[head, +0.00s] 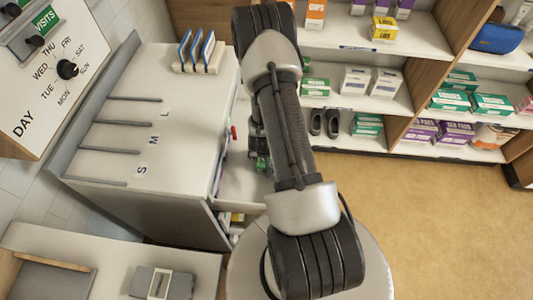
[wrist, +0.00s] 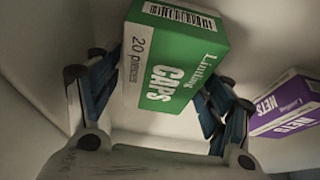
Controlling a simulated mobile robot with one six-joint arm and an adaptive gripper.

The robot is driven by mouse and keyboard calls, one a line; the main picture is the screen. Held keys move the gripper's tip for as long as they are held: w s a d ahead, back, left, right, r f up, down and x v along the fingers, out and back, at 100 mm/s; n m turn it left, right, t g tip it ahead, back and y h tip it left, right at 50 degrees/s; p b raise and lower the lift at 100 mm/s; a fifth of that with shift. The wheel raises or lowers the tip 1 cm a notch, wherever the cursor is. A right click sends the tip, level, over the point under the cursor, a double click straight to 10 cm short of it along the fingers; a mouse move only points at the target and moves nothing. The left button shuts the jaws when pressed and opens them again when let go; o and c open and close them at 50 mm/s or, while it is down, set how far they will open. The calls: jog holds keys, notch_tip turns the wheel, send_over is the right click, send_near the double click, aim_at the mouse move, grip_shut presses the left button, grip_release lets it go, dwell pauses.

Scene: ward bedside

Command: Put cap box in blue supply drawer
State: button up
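A green and white caps box (wrist: 170,65) sits tilted between the fingers of my gripper (wrist: 160,92) in the wrist view. Blue-black fingers flank it on both sides and appear to press on it. In the head view a bit of green (head: 262,164) shows at my gripper (head: 259,150), beside the right side of the white cabinet, and my arm partly covers it. Pale walls, seemingly of an open drawer (wrist: 40,60), surround the box in the wrist view. No blue drawer can be made out.
A purple and white nets box (wrist: 287,105) lies close to the right finger. The cabinet top (head: 190,130) has dividers and a small rack (head: 198,55). A lower compartment (head: 232,218) holds small boxes. Shelves (head: 390,100) with boxes stand behind. The floor (head: 430,220) at right is clear.

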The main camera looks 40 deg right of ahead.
dwell(0.3)
jog(key=p+v, duration=0.4)
jog(key=v, duration=0.8)
jog(key=shift+r, duration=0.2)
